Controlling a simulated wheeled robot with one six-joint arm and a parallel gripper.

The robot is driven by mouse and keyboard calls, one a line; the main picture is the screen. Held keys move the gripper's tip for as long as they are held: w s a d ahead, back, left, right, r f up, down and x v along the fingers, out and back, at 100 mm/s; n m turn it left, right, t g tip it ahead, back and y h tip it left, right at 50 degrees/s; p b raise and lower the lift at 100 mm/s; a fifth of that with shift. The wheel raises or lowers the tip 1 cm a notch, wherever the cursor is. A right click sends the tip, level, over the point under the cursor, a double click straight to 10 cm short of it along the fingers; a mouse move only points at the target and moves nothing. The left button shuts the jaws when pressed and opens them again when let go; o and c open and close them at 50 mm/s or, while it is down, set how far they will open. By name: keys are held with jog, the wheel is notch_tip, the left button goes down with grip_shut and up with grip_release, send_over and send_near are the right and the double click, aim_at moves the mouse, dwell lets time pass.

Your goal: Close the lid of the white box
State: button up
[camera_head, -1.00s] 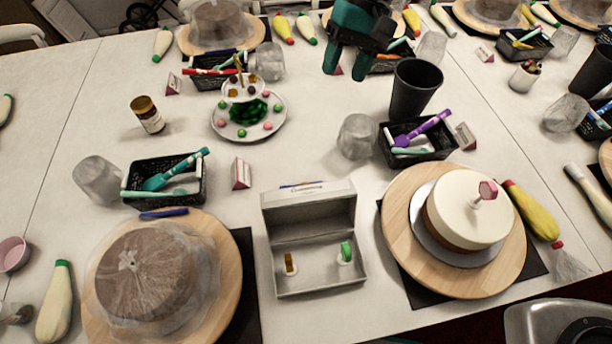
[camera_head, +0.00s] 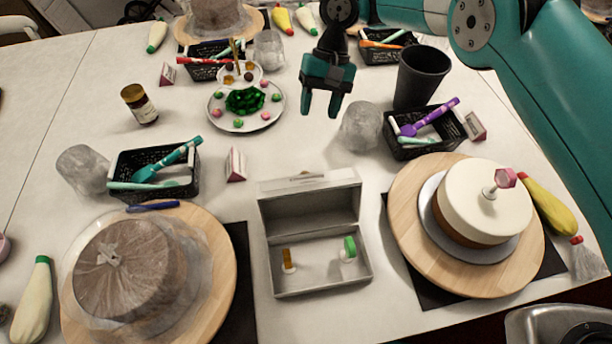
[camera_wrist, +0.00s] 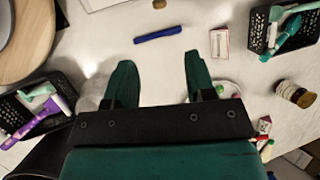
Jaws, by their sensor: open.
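The white box (camera_head: 322,288) stands open on the table between the two round wooden boards. Its lid (camera_head: 308,205) is raised at the back, roughly upright. Inside lie a small amber piece (camera_head: 287,260) and a green piece (camera_head: 350,248), each with a white part. My gripper (camera_head: 321,107) is above the table behind the box, fingers pointing down and apart, with nothing between them. The wrist view shows the same open fingers (camera_wrist: 156,80) over bare table. The box cannot be made out clearly in the wrist view.
A cream cake (camera_head: 482,205) stands on the right board, a wrapped brown cake (camera_head: 130,270) on the left one. Black baskets of tools (camera_head: 155,175), a black cup (camera_head: 420,77), a clear cup (camera_head: 362,126) and a plate of sweets (camera_head: 245,105) surround the space behind the box.

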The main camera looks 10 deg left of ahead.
jog(key=b, duration=0.2)
send_near(309, 199)
jog(key=a+f, duration=0.2)
jog(key=f, duration=0.1)
jog(key=shift+w+a, duration=0.15)
jog(key=shift+a, duration=0.15)
grip_shut()
